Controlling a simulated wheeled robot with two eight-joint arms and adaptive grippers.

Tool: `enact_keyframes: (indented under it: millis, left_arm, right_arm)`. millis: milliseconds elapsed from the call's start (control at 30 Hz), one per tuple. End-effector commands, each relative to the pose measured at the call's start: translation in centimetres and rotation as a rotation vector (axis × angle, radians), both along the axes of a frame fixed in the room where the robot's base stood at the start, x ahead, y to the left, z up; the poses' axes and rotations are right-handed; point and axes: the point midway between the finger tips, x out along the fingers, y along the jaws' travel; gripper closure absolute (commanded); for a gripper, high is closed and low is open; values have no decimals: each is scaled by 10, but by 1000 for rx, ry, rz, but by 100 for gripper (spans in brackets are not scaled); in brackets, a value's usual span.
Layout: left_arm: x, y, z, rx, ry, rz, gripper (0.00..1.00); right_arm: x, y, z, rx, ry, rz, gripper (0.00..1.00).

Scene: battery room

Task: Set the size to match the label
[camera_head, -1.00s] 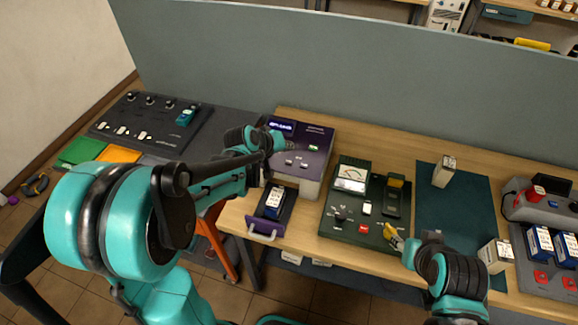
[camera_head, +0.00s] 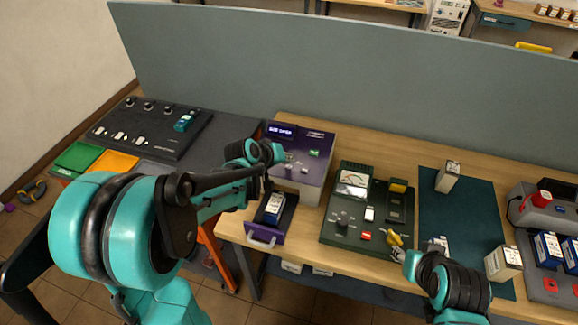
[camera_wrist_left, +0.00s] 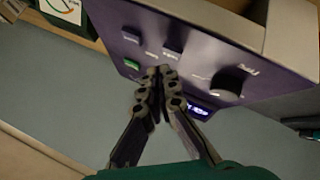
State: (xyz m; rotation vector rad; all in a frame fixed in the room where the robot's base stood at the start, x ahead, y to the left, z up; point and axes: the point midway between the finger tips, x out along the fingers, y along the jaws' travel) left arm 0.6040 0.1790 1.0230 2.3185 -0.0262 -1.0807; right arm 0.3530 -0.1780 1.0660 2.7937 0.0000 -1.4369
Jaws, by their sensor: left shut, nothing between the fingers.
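A purple device (camera_head: 318,168) stands on the wooden bench with a lit display (camera_head: 281,130) and a green button (camera_head: 313,153). Its front drawer (camera_head: 265,235) is out, and a dark blue battery with a white label (camera_head: 274,208) lies in it; I cannot read the label. My left gripper (camera_wrist_left: 158,76) is shut and empty, its tips close over the panel between the green button (camera_wrist_left: 131,64) and a dark knob (camera_wrist_left: 228,83). I cannot tell whether they touch. My right gripper (camera_head: 411,262) is low by the bench front; its fingers are unclear.
A green tester (camera_head: 342,232) with a dial and yellow parts stands right of the device. A dark mat (camera_head: 470,205) holds pale boxes. A red-topped grey unit (camera_head: 541,205) is far right. A dark switch panel (camera_head: 150,130) lies left. A grey partition stands behind.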

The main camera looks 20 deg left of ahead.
Motion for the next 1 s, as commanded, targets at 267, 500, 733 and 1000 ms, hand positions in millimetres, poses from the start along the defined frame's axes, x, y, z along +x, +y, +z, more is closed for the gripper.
enact_keyframes:
  millis: [267, 500, 733, 1000]
  left_arm:
    - [0, 0, 0, 0, 0, 0, 100]
    - [0, 0, 0, 0, 0, 0, 100]
    - [0, 0, -2, 0, 0, 0, 100]
    - [0, 0, -9, 0, 0, 0, 100]
  right_arm:
    - [0, 0, 0, 0, 0, 0, 60]
    - [0, 0, 0, 0, 0, 0, 60]
    - [0, 0, -1, 0, 0, 0, 60]
    - [0, 0, -9, 0, 0, 0, 60]
